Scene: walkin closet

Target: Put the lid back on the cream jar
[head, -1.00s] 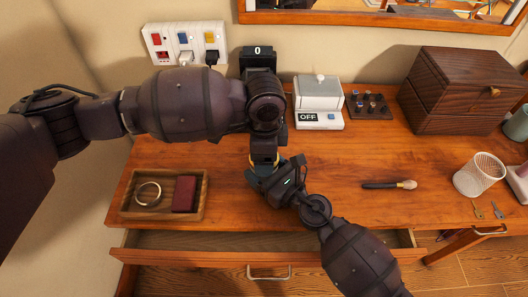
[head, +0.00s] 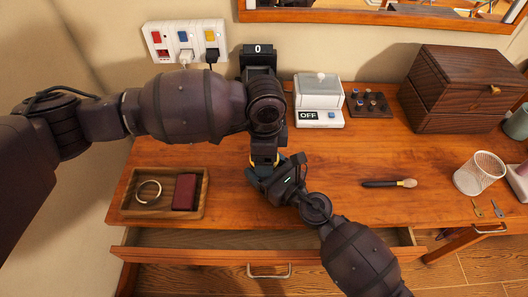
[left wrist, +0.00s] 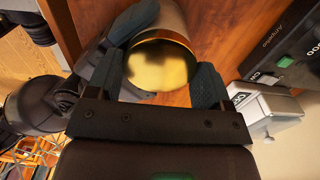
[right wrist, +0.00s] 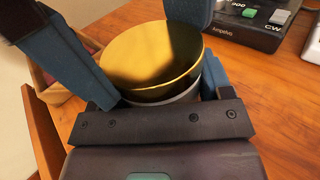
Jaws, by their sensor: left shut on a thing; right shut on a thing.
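A gold round lid (left wrist: 162,62) sits between the fingers of my left gripper (left wrist: 160,80), which is shut on it. In the right wrist view the lid (right wrist: 150,58) is over the pale jar (right wrist: 187,94), slightly tilted in that view. I cannot tell whether it is fully seated. My right gripper (right wrist: 150,85) is shut on the jar. In the head view both grippers meet above the desk's front middle; my left gripper (head: 264,160) comes from above, and my right gripper (head: 258,175) from the lower right. The arms hide most of the jar there.
A wooden tray (head: 130,208) with a ring and dark red box is on the left. A dark device (head: 258,50) stands behind my left arm, beside a white box (head: 318,95). A brush (head: 390,183) lies right. The drawer (head: 200,238) below is open.

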